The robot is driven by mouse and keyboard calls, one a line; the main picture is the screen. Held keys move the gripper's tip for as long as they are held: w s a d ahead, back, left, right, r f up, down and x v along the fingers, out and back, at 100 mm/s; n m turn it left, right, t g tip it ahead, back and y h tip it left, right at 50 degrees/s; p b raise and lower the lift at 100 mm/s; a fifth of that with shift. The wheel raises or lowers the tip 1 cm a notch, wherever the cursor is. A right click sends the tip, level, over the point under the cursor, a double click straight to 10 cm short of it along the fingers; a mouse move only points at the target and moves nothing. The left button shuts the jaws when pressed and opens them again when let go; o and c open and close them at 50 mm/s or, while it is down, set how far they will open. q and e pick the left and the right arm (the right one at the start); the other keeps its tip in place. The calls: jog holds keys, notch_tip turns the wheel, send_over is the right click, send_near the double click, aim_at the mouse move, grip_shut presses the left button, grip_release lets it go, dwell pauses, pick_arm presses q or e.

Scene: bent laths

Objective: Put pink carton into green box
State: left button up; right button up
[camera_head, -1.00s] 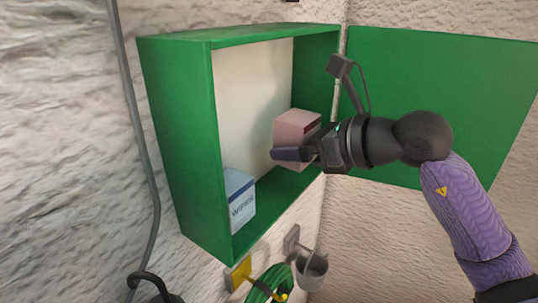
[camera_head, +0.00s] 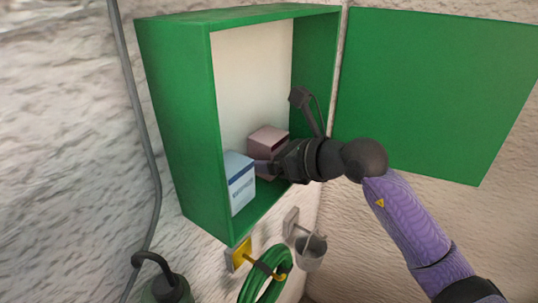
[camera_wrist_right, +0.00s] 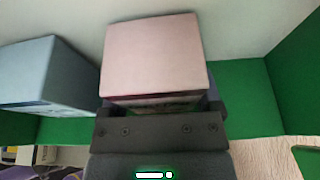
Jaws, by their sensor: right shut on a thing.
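The pink carton (camera_head: 268,140) is inside the green box (camera_head: 178,130), low down and next to a pale blue carton. My right gripper (camera_head: 268,167) reaches in from the right and is shut on the pink carton. In the right wrist view the pink carton (camera_wrist_right: 152,58) stands up between the fingers, which are mostly hidden behind it. Whether its underside touches the box floor is hidden by the gripper. The left gripper is not in view.
The pale blue carton (camera_head: 239,182) stands at the left of the box floor, close to my right fingers. The green door (camera_head: 435,90) is open to the right. Below hang a green hose (camera_head: 262,283) and a grey bucket (camera_head: 311,252).

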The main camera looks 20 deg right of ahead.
jog(key=o, duration=1)
jog(key=shift+o, duration=0.2)
jog(key=shift+r, duration=0.2)
jog(key=b+v, duration=0.1)
jog(key=v, duration=1.1)
jog(key=shift+b, duration=0.4)
jog(key=shift+f, duration=0.1)
